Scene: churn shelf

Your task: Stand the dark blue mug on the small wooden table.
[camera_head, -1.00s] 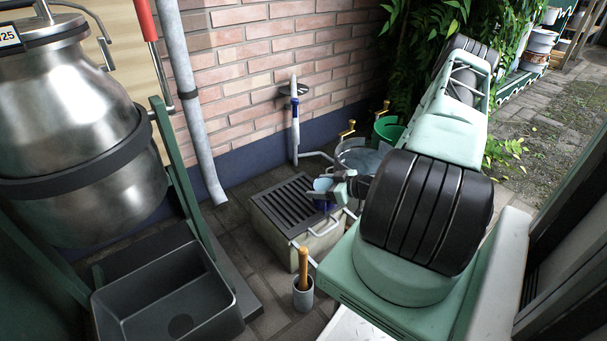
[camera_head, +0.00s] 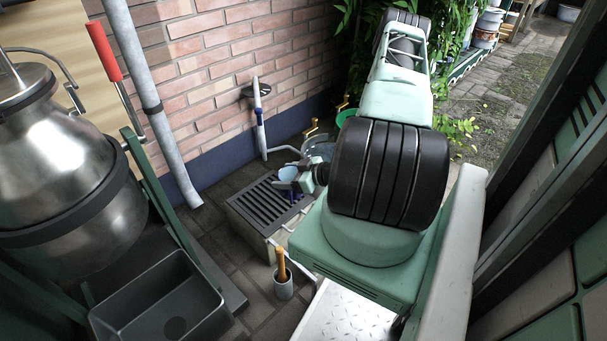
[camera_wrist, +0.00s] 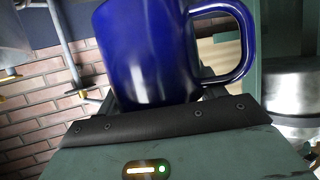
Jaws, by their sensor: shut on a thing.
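The dark blue mug (camera_wrist: 148,52) fills the upper middle of the wrist view, its handle to the right. My gripper (camera_wrist: 160,112) is shut on it; the fingers are mostly hidden behind the dark front edge of the gripper body. In the head view my gripper (camera_head: 302,180) holds the mug (camera_head: 289,181), whose light blue inside shows, over or beside the right part of a slatted grate. I cannot tell whether the mug touches the grate.
The grate (camera_head: 262,203) tops a pale basin by the brick wall (camera_head: 215,75). A grey cup with a wooden handle (camera_head: 283,287) stands before it. A black tub (camera_head: 160,308) and steel churn (camera_head: 60,165) are at left. Paving (camera_head: 510,60) is open at upper right.

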